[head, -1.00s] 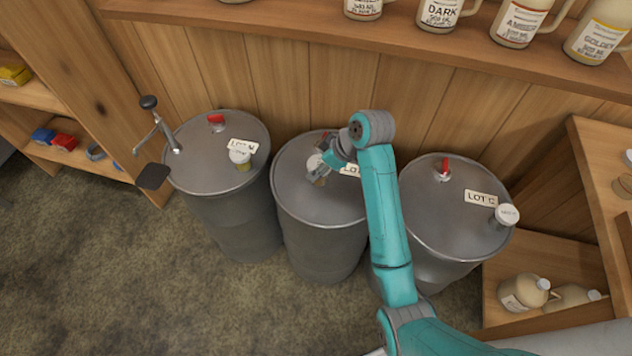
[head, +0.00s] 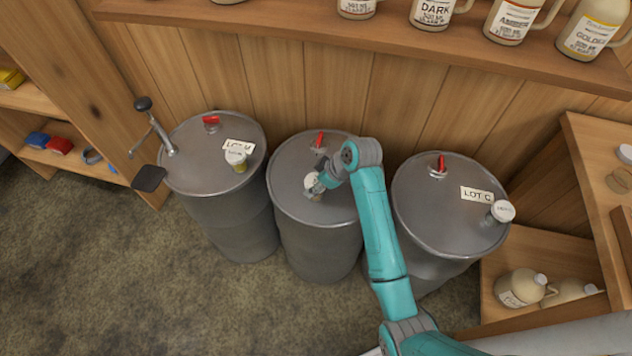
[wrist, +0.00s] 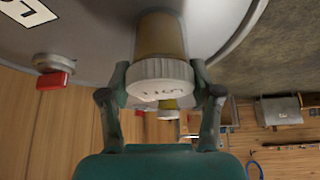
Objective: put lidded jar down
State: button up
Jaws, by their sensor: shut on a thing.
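The lidded jar, with a white lid (head: 311,181) and an amber body, is over the top of the middle drum (head: 290,205). In the wrist view the jar (wrist: 160,45) stands between my two fingers, its lettered lid toward the camera and its base against the grey drum top. I cannot tell whether the base touches the metal. My gripper (head: 316,188) is shut on the jar; its fingers (wrist: 160,95) flank the lid. In the head view my gripper partly covers the jar.
The middle drum has a red-handled bung (head: 319,141). The left drum (head: 190,170) bears a pump (head: 155,130) and another lidded jar (head: 237,160). The right drum (head: 430,215) bears a lidded jar (head: 501,212). A shelf of jugs (head: 250,17) runs above.

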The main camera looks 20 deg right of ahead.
jog(key=o, duration=1.3)
jog(key=shift+f, duration=0.1)
jog(key=v, duration=1.2)
